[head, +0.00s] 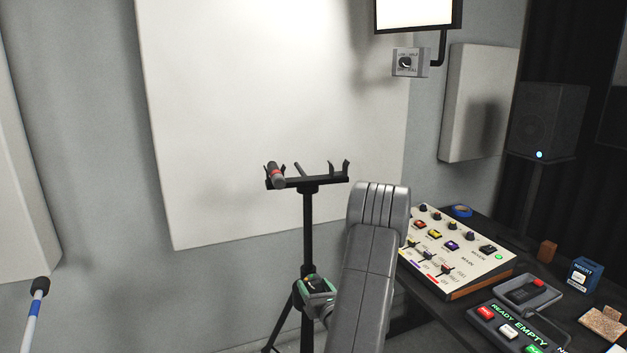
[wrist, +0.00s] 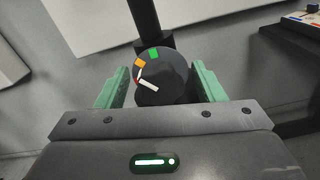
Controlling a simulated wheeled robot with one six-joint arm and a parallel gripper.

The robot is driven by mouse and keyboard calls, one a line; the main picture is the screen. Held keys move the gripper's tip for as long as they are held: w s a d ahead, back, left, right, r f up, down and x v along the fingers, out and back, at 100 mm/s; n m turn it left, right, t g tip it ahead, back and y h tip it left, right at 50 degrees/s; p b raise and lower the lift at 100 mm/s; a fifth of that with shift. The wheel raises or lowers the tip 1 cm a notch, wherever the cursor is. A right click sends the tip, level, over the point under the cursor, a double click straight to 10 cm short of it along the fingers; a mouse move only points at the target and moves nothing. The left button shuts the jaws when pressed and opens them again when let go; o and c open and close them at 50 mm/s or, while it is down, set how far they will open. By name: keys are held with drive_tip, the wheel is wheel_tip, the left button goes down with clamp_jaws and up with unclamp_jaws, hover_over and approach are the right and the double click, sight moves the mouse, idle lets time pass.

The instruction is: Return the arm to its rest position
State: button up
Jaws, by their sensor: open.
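My gripper (head: 317,290) is low in front of the black stand (head: 309,232) in the head view, partly hidden by my grey arm. In the wrist view my gripper (wrist: 163,84) is open, with one green finger on each side of a dark round piece (wrist: 168,72). This piece carries green, orange, red and white marks. Small gaps seem to show beside it; I cannot tell whether a finger touches it. My arm reaches up from the bottom of the head view and bends down toward the stand.
A microphone with a red band (head: 277,174) rests in the stand's top rack. Another, blue-banded microphone (head: 39,290) stands at far left. A mixer (head: 455,262) and a lettered box (head: 520,328) are on the dark desk at right. A screen (head: 418,14) hangs above. Wall panels stand behind.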

drive_tip(key=shift+r+m+p, duration=0.2)
drive_tip(key=shift+m+p, duration=0.1)
drive_tip(key=shift+p, duration=0.1)
drive_tip(key=b+v, duration=0.3)
drive_tip(key=v, duration=1)
drive_tip(key=shift+s+f, duration=0.25)
drive_tip(key=shift+d, duration=0.1)
